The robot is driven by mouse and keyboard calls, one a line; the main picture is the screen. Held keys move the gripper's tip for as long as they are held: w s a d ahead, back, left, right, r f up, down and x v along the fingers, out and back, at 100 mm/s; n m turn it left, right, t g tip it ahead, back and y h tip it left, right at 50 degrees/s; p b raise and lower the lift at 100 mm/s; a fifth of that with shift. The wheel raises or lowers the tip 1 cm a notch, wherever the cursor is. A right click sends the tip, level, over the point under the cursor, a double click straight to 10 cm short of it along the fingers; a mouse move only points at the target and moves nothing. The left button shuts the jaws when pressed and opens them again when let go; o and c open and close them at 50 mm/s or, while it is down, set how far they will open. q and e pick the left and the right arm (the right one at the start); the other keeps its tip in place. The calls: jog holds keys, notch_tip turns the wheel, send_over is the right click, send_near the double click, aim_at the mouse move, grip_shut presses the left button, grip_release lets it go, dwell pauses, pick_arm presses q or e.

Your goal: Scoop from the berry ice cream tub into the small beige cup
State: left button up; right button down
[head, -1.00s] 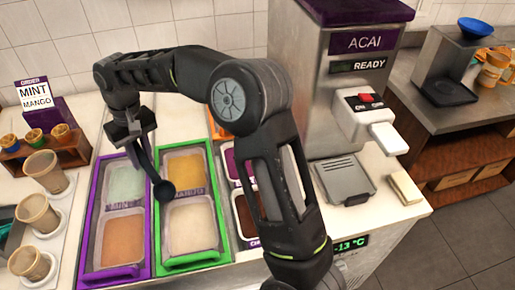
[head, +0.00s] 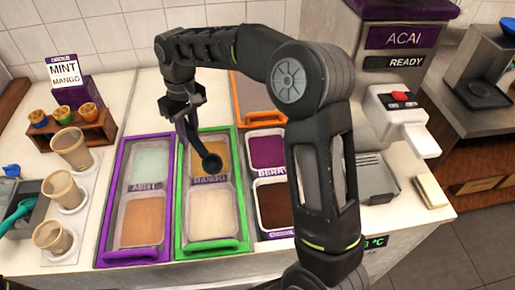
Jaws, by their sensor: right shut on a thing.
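The berry tub (head: 267,152) holds deep magenta ice cream, with its label partly hidden behind my right arm. My right gripper (head: 187,116) is shut on a dark scoop (head: 211,162), which hangs down and tilts right. The scoop's bowl appears over the mango tub (head: 210,146), left of the berry tub, and looks empty. Three beige cups stand in a column at the left: a back one (head: 70,148), a middle one (head: 62,190) and a front one (head: 53,238). Which is the small one is hard to tell. My left gripper is not in view.
A purple frame (head: 108,215) holds the mint and an orange-brown tub. A green frame (head: 180,222) holds mango and a cream-coloured tub. A chocolate-brown tub (head: 273,203) sits below berry. An acai machine (head: 405,40) stands at the right. A wooden topping rack (head: 68,135) stands back left.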

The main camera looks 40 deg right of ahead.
jog(key=s+d+n+p, duration=0.2)
jog(key=s+d+n, duration=0.3)
jog(key=s+n, duration=0.3)
jog(key=s+d+n+p, duration=0.2)
jog(key=s+d+n, duration=0.4)
jog(key=n, duration=1)
jog(key=shift+s+f+g, duration=0.3)
jog(key=shift+s, duration=0.6)
jog(key=shift+f, duration=0.1)
